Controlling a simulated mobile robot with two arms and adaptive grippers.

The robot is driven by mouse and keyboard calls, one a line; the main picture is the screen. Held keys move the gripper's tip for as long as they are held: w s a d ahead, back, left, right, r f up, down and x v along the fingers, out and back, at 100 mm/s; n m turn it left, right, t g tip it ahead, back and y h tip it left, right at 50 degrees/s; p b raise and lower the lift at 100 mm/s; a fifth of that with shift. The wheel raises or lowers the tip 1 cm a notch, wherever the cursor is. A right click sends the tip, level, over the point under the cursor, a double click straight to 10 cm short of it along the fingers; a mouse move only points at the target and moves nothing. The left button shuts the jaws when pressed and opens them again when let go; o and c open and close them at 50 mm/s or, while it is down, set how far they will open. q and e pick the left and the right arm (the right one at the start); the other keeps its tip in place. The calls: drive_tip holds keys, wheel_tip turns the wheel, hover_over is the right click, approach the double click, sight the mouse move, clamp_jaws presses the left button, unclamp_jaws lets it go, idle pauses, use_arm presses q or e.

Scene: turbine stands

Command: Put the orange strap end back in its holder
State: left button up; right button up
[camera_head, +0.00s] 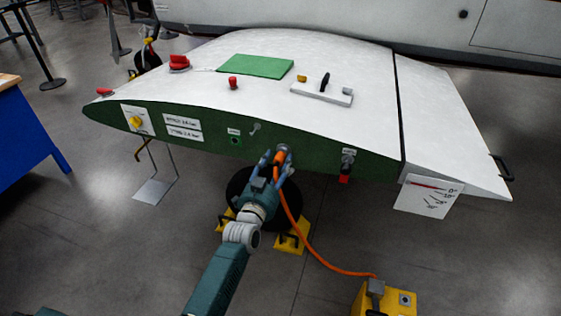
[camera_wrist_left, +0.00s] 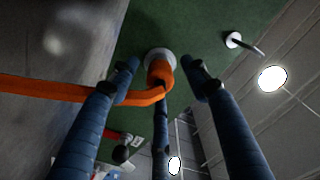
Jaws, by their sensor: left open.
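The orange strap end (camera_head: 279,158) sits at a round grey-white holder (camera_head: 284,148) on the green end face of the white wing-like part (camera_head: 340,60). In the left wrist view the orange end (camera_wrist_left: 160,74) meets the pale round holder (camera_wrist_left: 158,54), and the strap (camera_wrist_left: 50,93) runs off to the left. My left gripper (camera_head: 277,164) is open, with its blue fingers spread around the orange end. In the wrist view the gripper (camera_wrist_left: 159,72) has fingers on both sides of the end and one below. How deep the end sits is hidden. My right gripper is out of view.
The strap hangs down to a yellow box (camera_head: 385,299) on the floor at lower right. A red-and-black fitting (camera_head: 346,166) and a small pin (camera_head: 255,128) flank the holder. A white dial plate (camera_head: 429,196) hangs at right. A blue table (camera_head: 27,135) stands at left.

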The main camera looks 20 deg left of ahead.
use_arm(q)
drive_tip(key=shift+w, duration=0.6)
idle(0.5)
clamp_jaws()
